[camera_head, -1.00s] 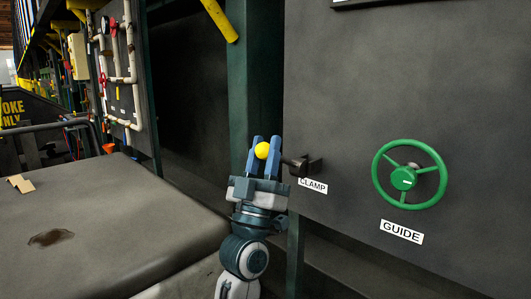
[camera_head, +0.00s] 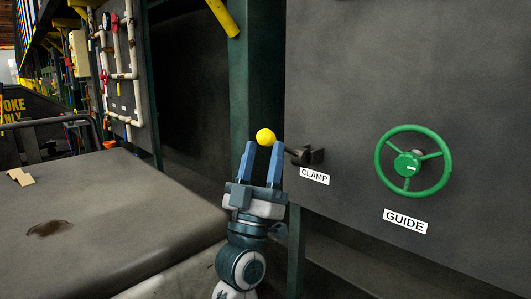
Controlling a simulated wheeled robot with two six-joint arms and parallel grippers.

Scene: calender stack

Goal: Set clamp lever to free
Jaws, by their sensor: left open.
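The clamp lever has a yellow ball knob (camera_head: 265,136) and a dark pivot block (camera_head: 311,156) on the grey panel, above the white CLAMP label (camera_head: 314,176). My left gripper (camera_head: 262,149) points up at the panel's left edge, its two blue fingers apart. The yellow knob shows just above and between the fingertips. I cannot tell whether the fingers touch it. Most of the lever's arm is hidden behind the right finger. My right gripper is not in view.
A green handwheel (camera_head: 408,163) with a GUIDE label (camera_head: 405,221) sits on the panel to the right. A grey table-like surface (camera_head: 110,220) lies at the lower left. A green post (camera_head: 243,80) stands behind my left gripper.

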